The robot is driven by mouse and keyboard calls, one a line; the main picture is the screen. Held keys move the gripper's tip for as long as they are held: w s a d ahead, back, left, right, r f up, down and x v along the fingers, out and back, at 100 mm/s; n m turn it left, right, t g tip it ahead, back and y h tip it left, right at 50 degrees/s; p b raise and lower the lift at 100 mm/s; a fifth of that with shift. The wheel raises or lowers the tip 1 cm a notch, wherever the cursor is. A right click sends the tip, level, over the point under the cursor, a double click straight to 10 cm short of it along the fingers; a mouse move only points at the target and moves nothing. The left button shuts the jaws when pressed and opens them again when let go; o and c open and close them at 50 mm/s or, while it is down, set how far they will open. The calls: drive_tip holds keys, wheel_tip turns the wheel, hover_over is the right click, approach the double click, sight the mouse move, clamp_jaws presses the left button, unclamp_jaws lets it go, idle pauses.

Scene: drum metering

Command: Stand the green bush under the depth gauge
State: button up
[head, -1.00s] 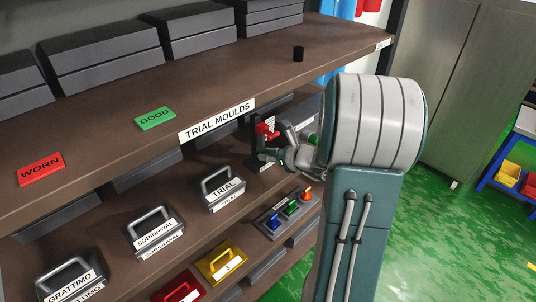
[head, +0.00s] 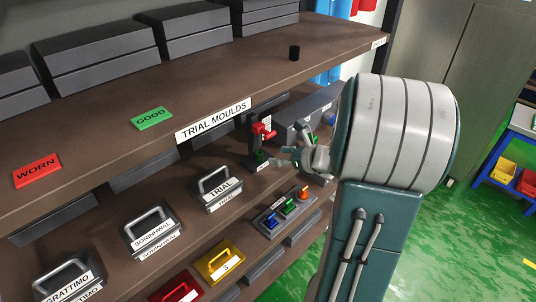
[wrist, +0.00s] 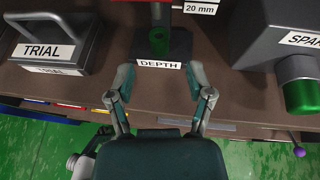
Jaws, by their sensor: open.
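The depth gauge (head: 262,131), with a red head on a dark post, stands on the middle shelf. Its dark base is marked DEPTH (wrist: 160,64) in the wrist view. The green bush (wrist: 159,40) stands upright on that base; the top of the gauge is cut off there, so exact centring cannot be told. In the head view the bush (head: 262,155) is a small green patch below the red head. My gripper (wrist: 164,85) is open and empty, its fingers apart on the near side of the base, clear of the bush. It shows in the head view (head: 282,156) too.
A grey box with a green cylinder (wrist: 301,92) stands right of the gauge. The TRIAL case (head: 219,190) is to the left. A rack with blue, green and orange pieces (head: 288,208) sits below. GOOD (head: 152,119) and WORN (head: 37,171) plates lie above.

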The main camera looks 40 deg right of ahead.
drive_tip(key=v, duration=0.6)
drive_tip(key=s+a+r+n+g+y, duration=0.15)
drive_tip(key=a+n+g, duration=0.25)
drive_tip(key=a+n, duration=0.5)
drive_tip(key=s+a+r+n+g+y, duration=0.1)
drive_tip(key=s+a+n+g, duration=0.15)
drive_tip(key=a+n, duration=0.65)
drive_tip(key=s+a+r+n+h, duration=0.3)
drive_tip(key=s+a+n+h, duration=0.3)
drive_tip(key=n, duration=0.8)
drive_tip(key=shift+s+a+r+n+g, duration=0.3)
drive_tip(key=shift+s+a+n+g, duration=0.1)
drive_tip(key=shift+s+a, duration=0.4)
drive_tip(key=shift+w+a, duration=0.1)
drive_tip(key=shift+w, duration=0.05)
